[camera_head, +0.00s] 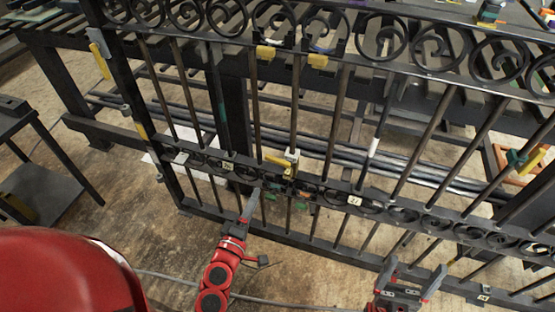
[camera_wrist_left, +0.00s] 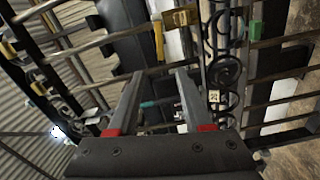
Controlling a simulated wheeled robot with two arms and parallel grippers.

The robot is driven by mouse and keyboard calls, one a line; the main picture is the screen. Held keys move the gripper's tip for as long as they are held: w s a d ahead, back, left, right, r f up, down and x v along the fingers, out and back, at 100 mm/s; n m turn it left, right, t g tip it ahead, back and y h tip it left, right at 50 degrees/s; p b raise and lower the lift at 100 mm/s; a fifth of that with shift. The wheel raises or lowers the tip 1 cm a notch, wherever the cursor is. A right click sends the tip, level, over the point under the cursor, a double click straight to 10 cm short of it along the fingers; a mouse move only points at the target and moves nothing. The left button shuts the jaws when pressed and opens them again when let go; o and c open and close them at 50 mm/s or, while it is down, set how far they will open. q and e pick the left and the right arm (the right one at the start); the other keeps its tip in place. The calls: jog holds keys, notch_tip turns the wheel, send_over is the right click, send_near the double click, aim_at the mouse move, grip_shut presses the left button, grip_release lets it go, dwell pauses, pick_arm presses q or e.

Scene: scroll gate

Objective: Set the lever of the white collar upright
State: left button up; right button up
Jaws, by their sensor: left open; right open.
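The white collar (camera_head: 291,155) sits around a vertical bar of the gate, just above the lower scroll band. Its yellow lever (camera_head: 275,161) points left, lying near level in the head view. In the left wrist view, a yellow lever (camera_wrist_left: 158,40) shows ahead of the fingers, beside a pale and yellow fitting. My left gripper (camera_head: 250,203) is open and empty, below and left of the collar and apart from it. Its two fingers also show in the left wrist view (camera_wrist_left: 159,76). My right gripper (camera_head: 405,279) is open and empty at the lower right, in front of the gate.
The dark gate has an upper scroll band (camera_head: 325,25) and a lower one (camera_head: 400,214) with small number tags. A white sleeve (camera_head: 373,147) is on another bar to the right. Yellow blocks (camera_head: 265,52) hang under the upper band. A dark side table (camera_head: 40,190) stands left.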

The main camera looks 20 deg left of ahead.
aim_at(273, 158)
pick_arm(q)
jog(key=w, duration=0.5)
jog(key=w+p, duration=0.1)
jog(key=w, duration=1)
jog(key=shift+d, duration=0.25)
jog(key=shift+c, duration=0.3)
grip_shut()
dwell(0.4)
